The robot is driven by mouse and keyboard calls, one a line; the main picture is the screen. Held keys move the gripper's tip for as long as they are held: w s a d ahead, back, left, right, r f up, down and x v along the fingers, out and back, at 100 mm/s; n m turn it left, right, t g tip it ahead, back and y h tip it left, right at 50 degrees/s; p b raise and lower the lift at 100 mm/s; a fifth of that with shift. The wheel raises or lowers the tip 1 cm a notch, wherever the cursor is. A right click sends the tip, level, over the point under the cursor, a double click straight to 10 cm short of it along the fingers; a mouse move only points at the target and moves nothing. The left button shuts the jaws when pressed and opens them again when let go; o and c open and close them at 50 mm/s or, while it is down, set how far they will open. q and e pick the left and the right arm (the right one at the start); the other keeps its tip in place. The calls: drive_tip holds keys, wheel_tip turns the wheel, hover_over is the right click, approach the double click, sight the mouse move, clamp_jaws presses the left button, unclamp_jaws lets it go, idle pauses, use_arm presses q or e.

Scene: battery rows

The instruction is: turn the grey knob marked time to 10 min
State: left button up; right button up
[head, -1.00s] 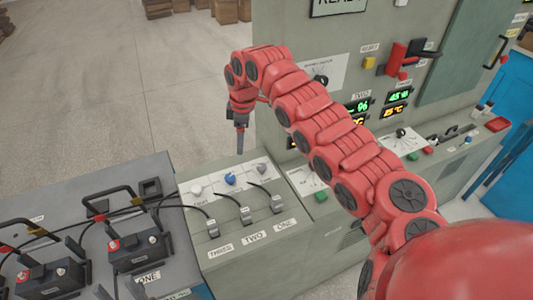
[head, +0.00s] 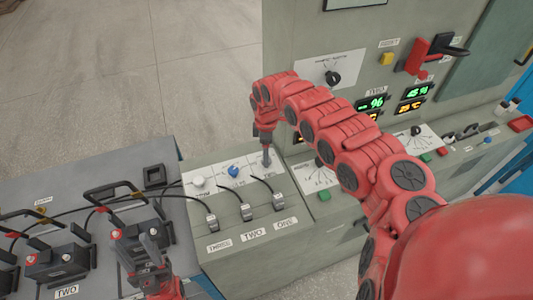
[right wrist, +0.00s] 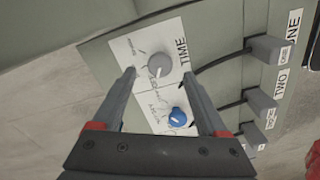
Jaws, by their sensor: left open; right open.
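The grey knob marked TIME (right wrist: 158,65) shows in the right wrist view on a white scale plate (right wrist: 126,50). Its scale words are too small to read. My right gripper (right wrist: 158,77) is open, pointing at the panel, with a fingertip on either side of the knob in that view; I cannot tell whether they touch it. In the head view my right gripper (head: 266,161) stands over the right end of the knob row and hides the grey knob. My left gripper (head: 144,256) is open and empty at the lower left, by the battery bench.
A blue knob (head: 233,171) and a white knob (head: 198,181) sit left of my right gripper. Several grey cable plugs (head: 246,211) stand in front of them. Batteries with raised handles (head: 52,262) fill the bench at left. A tall panel with displays (head: 373,102) rises behind.

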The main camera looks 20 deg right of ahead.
wheel_tip(320, 180, down, 2)
drive_tip(key=shift+s+a+f, duration=0.1)
drive_tip(key=shift+a+f, duration=0.05)
drive_tip(key=shift+f, duration=0.05)
drive_tip(key=shift+d+f, duration=0.2)
drive_tip(key=shift+f, duration=0.5)
clamp_jaws()
